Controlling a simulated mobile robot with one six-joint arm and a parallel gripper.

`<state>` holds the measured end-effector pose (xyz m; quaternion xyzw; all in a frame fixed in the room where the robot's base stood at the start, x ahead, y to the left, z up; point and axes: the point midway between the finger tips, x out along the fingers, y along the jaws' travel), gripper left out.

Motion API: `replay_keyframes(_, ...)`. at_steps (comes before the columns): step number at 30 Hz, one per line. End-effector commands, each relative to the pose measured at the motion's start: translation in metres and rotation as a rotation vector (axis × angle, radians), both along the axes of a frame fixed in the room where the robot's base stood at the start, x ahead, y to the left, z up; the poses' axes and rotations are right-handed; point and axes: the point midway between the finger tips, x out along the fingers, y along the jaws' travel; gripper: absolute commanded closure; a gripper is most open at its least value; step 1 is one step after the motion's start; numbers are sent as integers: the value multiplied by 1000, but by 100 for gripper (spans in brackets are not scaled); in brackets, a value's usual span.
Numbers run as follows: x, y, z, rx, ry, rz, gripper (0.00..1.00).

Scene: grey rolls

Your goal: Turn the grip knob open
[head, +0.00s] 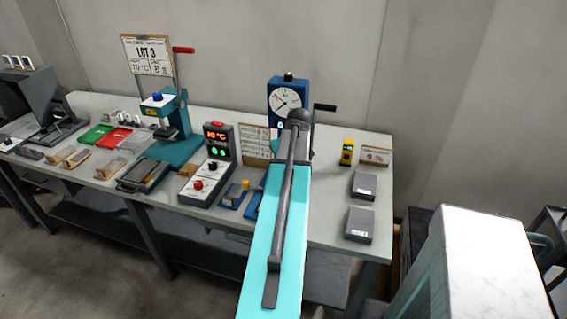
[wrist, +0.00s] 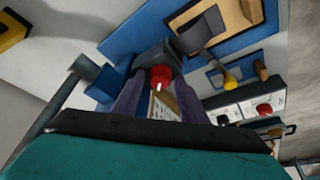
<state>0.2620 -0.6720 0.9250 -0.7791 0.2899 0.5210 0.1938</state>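The grip knob appears to be the red knob (wrist: 160,77) on a dark grey block (wrist: 160,58) in the wrist view. The block sits at the blue tester, whose blue body with a round dial (head: 287,99) shows in the head view. My gripper (wrist: 158,88) is open, its two dark fingers apart on either side of the red knob as seen in the wrist view. I cannot tell how far the fingertips are from the knob in depth. In the head view my arm hides the gripper and the knob.
A control box (head: 208,170) with a red knob stands left of my arm, and a small blue fixture with a yellow knob (head: 245,184) is beside it. A black crank handle (head: 324,107) sticks out right of the dial. Grey boxes (head: 360,224) lie on the table's right end.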

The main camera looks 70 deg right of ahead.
Motion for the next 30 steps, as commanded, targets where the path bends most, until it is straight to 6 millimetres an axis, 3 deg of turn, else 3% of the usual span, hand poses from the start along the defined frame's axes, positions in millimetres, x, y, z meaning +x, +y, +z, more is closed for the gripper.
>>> replay_keyframes(17,-2,1,6,-2,-1,-1,53)
replay_keyframes(30,-14,12,44,-2,-1,-1,53)
